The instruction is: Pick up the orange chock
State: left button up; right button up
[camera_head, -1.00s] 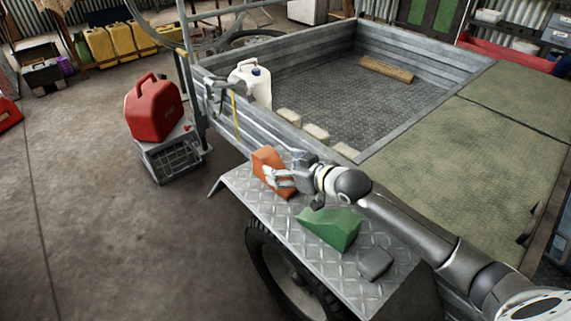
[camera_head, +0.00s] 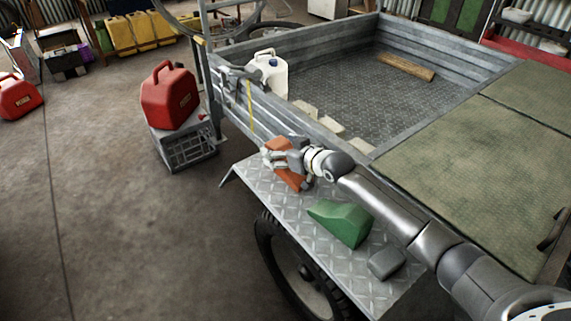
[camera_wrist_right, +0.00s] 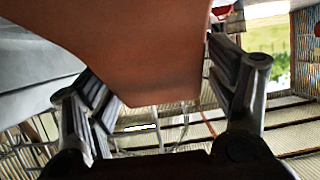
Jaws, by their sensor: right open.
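The orange chock (camera_head: 291,180) stands on the checker-plate fender (camera_head: 329,244) near its far end, beside the trailer wall. My right gripper (camera_head: 268,158) is at the chock, and its fingers cross in front of the chock's middle and hide part of it. In the right wrist view the chock (camera_wrist_right: 150,45) looms large between the two spread fingers of the gripper (camera_wrist_right: 165,95). The fingers are open; I cannot tell whether either one touches the chock. My left gripper is not in view.
A green chock (camera_head: 342,222) and a small grey block (camera_head: 386,262) sit on the fender nearer me. A red fuel can (camera_head: 169,97) stands on a grey crate (camera_head: 187,149) to the left. A white jug (camera_head: 268,76) stands in the trailer corner behind the gripper.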

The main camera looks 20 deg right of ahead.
jog(key=shift+x, duration=0.85)
jog(key=shift+r, duration=0.1)
jog(key=c, duration=1.2)
